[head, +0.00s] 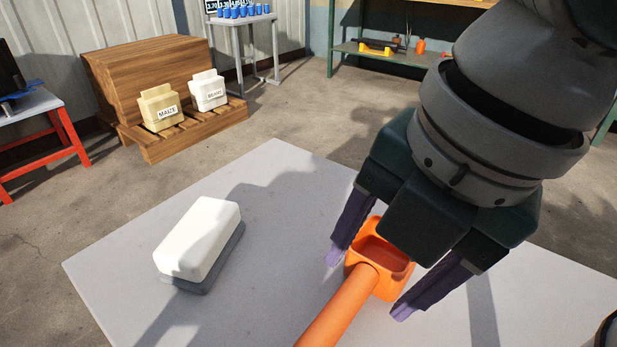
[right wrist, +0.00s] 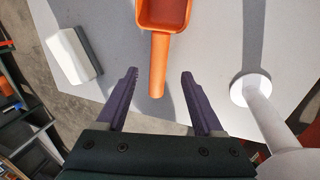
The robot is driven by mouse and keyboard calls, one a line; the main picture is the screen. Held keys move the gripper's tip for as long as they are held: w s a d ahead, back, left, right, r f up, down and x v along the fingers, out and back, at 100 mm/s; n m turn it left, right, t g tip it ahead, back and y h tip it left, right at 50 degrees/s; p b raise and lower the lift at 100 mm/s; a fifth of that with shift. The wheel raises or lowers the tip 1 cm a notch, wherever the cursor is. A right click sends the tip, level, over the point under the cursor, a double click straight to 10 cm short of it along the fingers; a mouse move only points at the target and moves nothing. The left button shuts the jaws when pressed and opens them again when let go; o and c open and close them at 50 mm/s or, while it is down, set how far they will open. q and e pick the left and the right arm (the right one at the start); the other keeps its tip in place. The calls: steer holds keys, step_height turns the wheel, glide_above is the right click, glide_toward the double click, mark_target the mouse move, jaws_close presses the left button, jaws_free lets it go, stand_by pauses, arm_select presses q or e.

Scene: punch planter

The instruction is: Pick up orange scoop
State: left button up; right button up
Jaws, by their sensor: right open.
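The orange scoop (head: 341,312) lies on the grey table, its bowl partly covered by my right gripper in the head view. In the right wrist view the scoop (right wrist: 159,62) has its bowl at the top and its handle pointing back toward the gripper. My right gripper (head: 368,284) is open and empty, above the scoop. In the right wrist view the handle's end lies between the two purple fingers of the gripper (right wrist: 160,73), with gaps on both sides. My left gripper is not in view.
The table (head: 270,190) holds a white block on a dark base (head: 203,240), left of the scoop. A white post with a round foot (right wrist: 250,88) stands right of it. Beyond the table are a wooden pallet (head: 195,125) with bags, a red-legged stand (head: 70,135) and shelves.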

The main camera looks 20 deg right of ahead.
mark_target(352, 296)
steer(key=b+x, duration=0.1)
steer(key=x, duration=0.3)
steer(key=shift+w+f+b, duration=0.2)
steer(key=shift+f+b, duration=0.15)
steer(key=shift+b, duration=0.05)
steer(key=shift+w+f, duration=0.15)
steer(key=shift+f, duration=0.35)
steer(key=c, duration=1)
jaws_close()
